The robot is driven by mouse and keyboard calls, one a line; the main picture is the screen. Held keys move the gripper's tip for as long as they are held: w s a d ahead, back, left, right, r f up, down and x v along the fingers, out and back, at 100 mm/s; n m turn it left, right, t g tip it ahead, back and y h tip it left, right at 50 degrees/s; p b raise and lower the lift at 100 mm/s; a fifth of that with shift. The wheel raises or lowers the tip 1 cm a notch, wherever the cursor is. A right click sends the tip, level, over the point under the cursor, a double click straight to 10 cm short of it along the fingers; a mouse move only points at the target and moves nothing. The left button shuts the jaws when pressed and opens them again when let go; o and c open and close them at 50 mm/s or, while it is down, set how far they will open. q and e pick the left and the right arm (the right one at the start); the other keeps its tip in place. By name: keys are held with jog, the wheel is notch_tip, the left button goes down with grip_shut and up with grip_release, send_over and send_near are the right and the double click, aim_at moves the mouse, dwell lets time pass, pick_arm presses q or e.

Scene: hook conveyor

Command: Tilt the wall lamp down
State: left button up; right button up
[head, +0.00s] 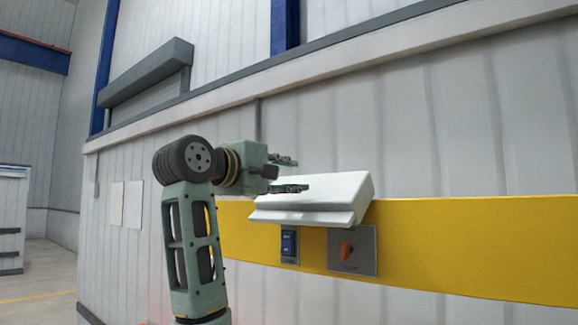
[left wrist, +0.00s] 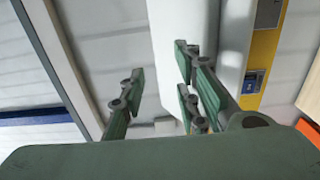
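The wall lamp (head: 322,193) is a white wedge-shaped box on the yellow band of the wall, in the middle of the head view. In the left wrist view the lamp (left wrist: 176,22) is a pale panel behind the fingers. My left gripper (head: 297,174) is at the lamp's upper left, its fingers spread apart with nothing held between them. The lower finger lies close to the lamp's top left edge; I cannot tell whether it touches. The left wrist view also shows the fingers (left wrist: 160,80) apart. My right gripper is not in view.
Below the lamp are a blue switch (head: 289,243) and a grey plate with an orange knob (head: 346,250). A yellow band (head: 450,245) runs along the panelled wall. A grey ledge (head: 148,72) juts out at upper left. Space left of my arm is free.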

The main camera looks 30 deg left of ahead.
pick_arm(q)
jog(key=shift+w, duration=0.25)
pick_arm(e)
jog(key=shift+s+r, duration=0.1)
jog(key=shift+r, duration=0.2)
pick_arm(q)
jog(key=shift+c, duration=0.2)
grip_shut()
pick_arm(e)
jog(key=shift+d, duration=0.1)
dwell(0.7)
pick_arm(q)
jog(key=shift+o, duration=0.2)
grip_release()
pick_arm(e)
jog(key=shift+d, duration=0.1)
pick_arm(q)
jog(key=s, duration=1.2)
jog(key=shift+a, duration=0.45)
